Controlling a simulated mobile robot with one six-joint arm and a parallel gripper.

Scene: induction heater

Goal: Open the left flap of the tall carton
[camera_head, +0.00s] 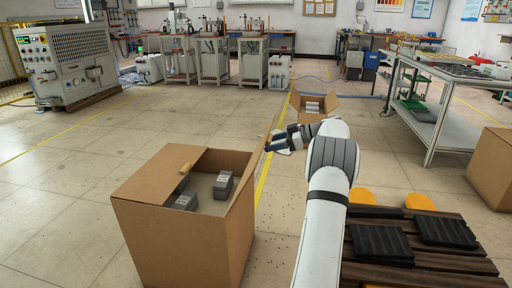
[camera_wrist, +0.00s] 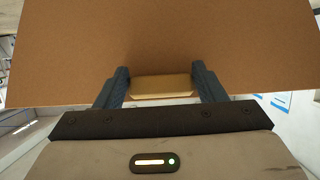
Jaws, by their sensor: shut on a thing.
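The tall carton (camera_head: 178,242) stands on the floor in front of me. The flap on the right side (camera_head: 258,160) stands raised, leaning slightly right. My gripper (camera_head: 272,148) is at this raised flap, on its right side. In the wrist view my gripper (camera_wrist: 162,86) is shut on a tan tab (camera_wrist: 161,87) against a brown cardboard panel (camera_wrist: 160,40). Grey blocks (camera_head: 223,184) show inside the carton.
Dark slatted pallets (camera_head: 420,262) with black and orange pieces are at the right front. A smaller open carton (camera_head: 313,107) stands behind my gripper. Another carton (camera_head: 492,168) and a metal table (camera_head: 450,130) are at the right. The floor left of the tall carton is clear.

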